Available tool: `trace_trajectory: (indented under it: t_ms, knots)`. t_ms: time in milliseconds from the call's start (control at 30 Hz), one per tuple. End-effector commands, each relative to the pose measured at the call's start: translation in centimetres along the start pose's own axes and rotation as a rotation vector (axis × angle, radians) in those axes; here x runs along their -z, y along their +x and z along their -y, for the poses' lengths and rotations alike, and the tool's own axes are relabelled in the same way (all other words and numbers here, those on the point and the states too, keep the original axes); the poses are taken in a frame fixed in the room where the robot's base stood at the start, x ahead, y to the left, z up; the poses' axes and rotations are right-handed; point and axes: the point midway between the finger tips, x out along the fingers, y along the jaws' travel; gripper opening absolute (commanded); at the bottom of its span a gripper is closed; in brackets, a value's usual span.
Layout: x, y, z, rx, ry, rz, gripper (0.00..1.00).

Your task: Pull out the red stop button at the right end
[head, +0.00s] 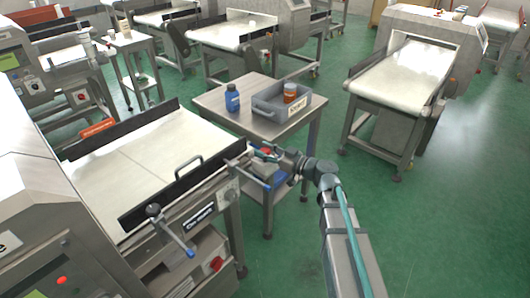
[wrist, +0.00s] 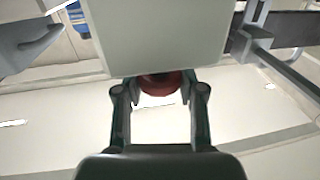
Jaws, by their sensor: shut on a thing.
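The red stop button (wrist: 164,83) shows in the wrist view between the fingers of my gripper (wrist: 160,90), at the lower edge of a pale grey housing (wrist: 155,35). The housing hides part of the button and the fingertips. My gripper is shut on the button. In the head view my gripper (head: 264,153) is at the right end of the near conveyor (head: 140,155), beside its frame. The button is too small and covered there to make out clearly. I cannot tell how far the button stands out from the housing.
A steel side table (head: 215,100) stands behind my gripper with a blue bottle (head: 232,98) and a grey bin (head: 268,108) holding an orange-brown jar (head: 290,92). A crank handle (head: 172,232) juts from the conveyor's front. Green floor is free at the right.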

Motion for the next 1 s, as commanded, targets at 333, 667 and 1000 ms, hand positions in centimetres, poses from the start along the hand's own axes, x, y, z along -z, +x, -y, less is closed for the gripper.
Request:
trace_trajectory:
  t_ms: [333,667,1000]
  knots:
    - [0.8,0.0,0.0,-0.001,0.000,-0.002,0.00]
    - [1.0,0.0,-0.1,-0.002,0.000,-0.004,0.57]
    - [0.8,0.0,0.0,-0.001,0.000,-0.001,0.66]
